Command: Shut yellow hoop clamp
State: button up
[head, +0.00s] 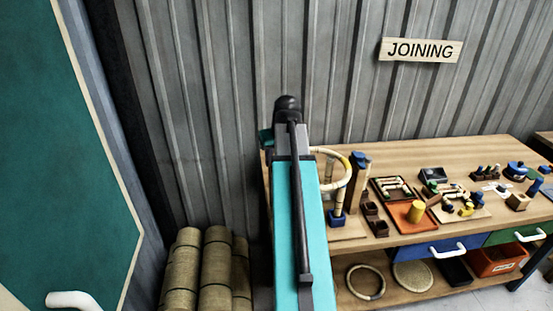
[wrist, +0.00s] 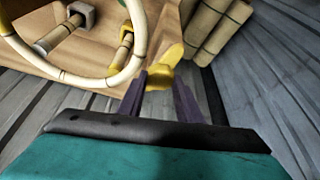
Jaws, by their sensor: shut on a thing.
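A pale rattan hoop (head: 345,183) stands at the left end of the wooden bench, partly hidden by my arm. It also shows large at the left of the wrist view (wrist: 137,40). In the wrist view a yellow piece (wrist: 174,53), which looks like the clamp's handle, sits between the purple fingers of my gripper (wrist: 160,82), right of the hoop. My gripper is shut on it. Another yellow part (wrist: 121,52) is by the hoop's inner side. I cannot tell whether the clamp is open or shut. In the head view my arm hides the gripper.
Small trays, an orange tray with a yellow cylinder (head: 416,212), and several small parts cover the wooden bench (head: 470,160) to the right. Rattan bundles (head: 215,265) stand on the floor at left. A corrugated wall (head: 220,90) is close behind.

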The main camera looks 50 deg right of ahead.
jog(key=m+g+h, duration=0.1)
jog(key=m, duration=0.2)
jog(key=shift+w+a+m+b, duration=0.1)
jog(key=shift+w+m+b, duration=0.05)
jog(key=shift+m+b, duration=0.2)
jog(key=m+g+h+b, duration=0.1)
jog(key=m, duration=0.3)
jog(key=shift+w+m, duration=0.15)
jog(key=shift+m, duration=0.2)
jog(key=m+g+b, duration=0.1)
jog(key=m, duration=0.1)
jog(key=m+g+b, duration=0.1)
jog(key=m, duration=0.2)
jog(key=shift+w+h, duration=0.2)
jog(key=shift+h, duration=0.1)
jog(key=shift+m+g+b, duration=0.55)
jog(key=shift+m+g, duration=0.25)
jog(key=shift+m, duration=0.7)
jog(key=o, duration=1)
jog(key=shift+s, duration=0.1)
jog(key=shift+o, duration=0.2)
jog(key=shift+a+r, duration=0.1)
